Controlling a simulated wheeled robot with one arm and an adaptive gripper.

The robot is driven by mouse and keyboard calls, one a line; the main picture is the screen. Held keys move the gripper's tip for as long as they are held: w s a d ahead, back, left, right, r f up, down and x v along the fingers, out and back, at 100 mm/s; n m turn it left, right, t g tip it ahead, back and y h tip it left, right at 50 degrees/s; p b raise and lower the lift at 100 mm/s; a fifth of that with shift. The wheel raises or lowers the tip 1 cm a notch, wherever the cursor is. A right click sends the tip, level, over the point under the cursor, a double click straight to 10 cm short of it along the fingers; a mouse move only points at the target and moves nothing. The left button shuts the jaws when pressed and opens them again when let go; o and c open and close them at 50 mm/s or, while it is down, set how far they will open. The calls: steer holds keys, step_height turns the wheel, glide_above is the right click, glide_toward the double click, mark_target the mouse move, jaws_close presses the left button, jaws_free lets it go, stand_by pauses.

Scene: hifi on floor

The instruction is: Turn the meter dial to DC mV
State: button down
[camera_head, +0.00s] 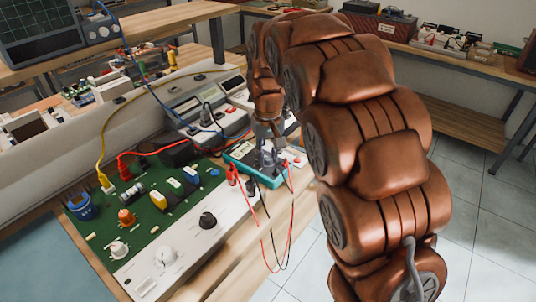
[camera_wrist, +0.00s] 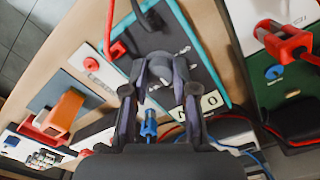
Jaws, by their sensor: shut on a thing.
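The meter, with a dark face and teal rim, lies on the wooden bench at the centre of the head view (camera_head: 243,172). It also shows under my gripper in the wrist view (camera_wrist: 207,50). Its dial is largely covered by my fingers, and its pointer setting cannot be read. My gripper (camera_wrist: 160,68) reaches down onto the meter's face and is shut on the dial. In the head view my gripper (camera_head: 270,150) is partly hidden by my arm. The meter's display (camera_wrist: 208,101) shows a 0; its other characters are hidden by a finger.
Red and black leads (camera_head: 290,205) hang from the meter over the bench's front edge. A green circuit board panel (camera_head: 140,205) with knobs and plugs lies to the left. Bench instruments (camera_head: 190,108) stand behind.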

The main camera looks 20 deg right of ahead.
mark_target(268, 157)
steer(key=c, duration=0.9)
jaws_free()
step_height(268, 157, up, 12)
stand_by(0.4)
